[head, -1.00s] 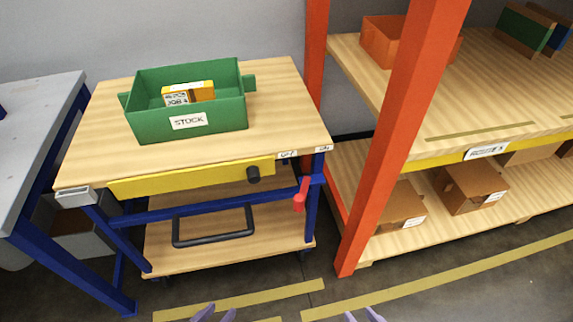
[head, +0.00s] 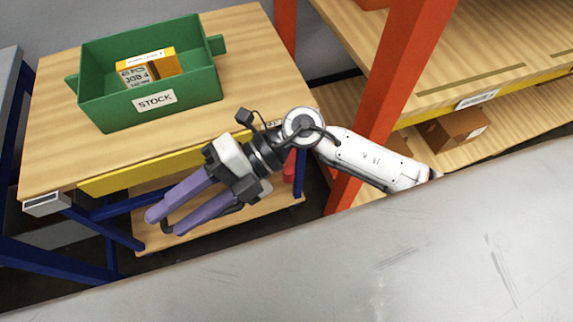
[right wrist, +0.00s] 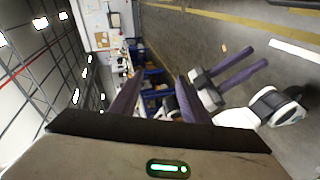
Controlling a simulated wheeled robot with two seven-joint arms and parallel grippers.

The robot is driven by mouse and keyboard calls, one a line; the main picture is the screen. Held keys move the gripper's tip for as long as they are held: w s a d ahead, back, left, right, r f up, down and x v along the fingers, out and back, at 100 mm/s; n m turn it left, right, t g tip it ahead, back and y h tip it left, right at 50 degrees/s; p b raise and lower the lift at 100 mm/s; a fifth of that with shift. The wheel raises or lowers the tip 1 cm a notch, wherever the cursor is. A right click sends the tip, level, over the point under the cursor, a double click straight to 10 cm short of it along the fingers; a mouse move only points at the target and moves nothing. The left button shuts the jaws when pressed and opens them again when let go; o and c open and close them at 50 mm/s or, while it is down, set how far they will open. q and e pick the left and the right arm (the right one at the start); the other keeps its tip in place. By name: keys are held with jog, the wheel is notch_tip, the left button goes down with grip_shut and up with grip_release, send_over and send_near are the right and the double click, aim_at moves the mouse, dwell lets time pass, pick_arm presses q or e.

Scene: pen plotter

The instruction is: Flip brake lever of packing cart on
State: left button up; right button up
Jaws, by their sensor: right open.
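The packing cart (head: 235,45) has a wooden top, blue legs and a yellow front rail. Its brake lever is red (head: 289,170); only a small part shows beside the right front leg, the rest hidden behind my right arm. My right gripper (head: 166,224) has two purple fingers, spread and empty, pointing lower left in front of the cart. It is well left of the lever and apart from it. In the right wrist view, my left gripper (right wrist: 270,54) shows with its purple fingers apart and nothing between them; the lever cannot be made out there.
A green STOCK bin (head: 120,112) holding yellow boxes stands on the cart. An orange rack post (head: 385,85) rises close to the cart's right, by my arm. A large grey scratched surface (head: 400,255) fills the foreground and hides the floor.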

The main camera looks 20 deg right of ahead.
jog(key=w+d+f+n+h, duration=0.2)
jog(key=d+f+h, duration=0.3)
jog(key=t+h, duration=0.3)
jog(key=h, duration=0.6)
send_over(289, 170)
notch_tip(289, 170, down, 3)
jog(key=shift+f+m+p, duration=0.15)
jog(key=shift+m+p, duration=0.25)
notch_tip(289, 170, down, 8)
jog(key=shift+f, duration=0.85)
grip_shut()
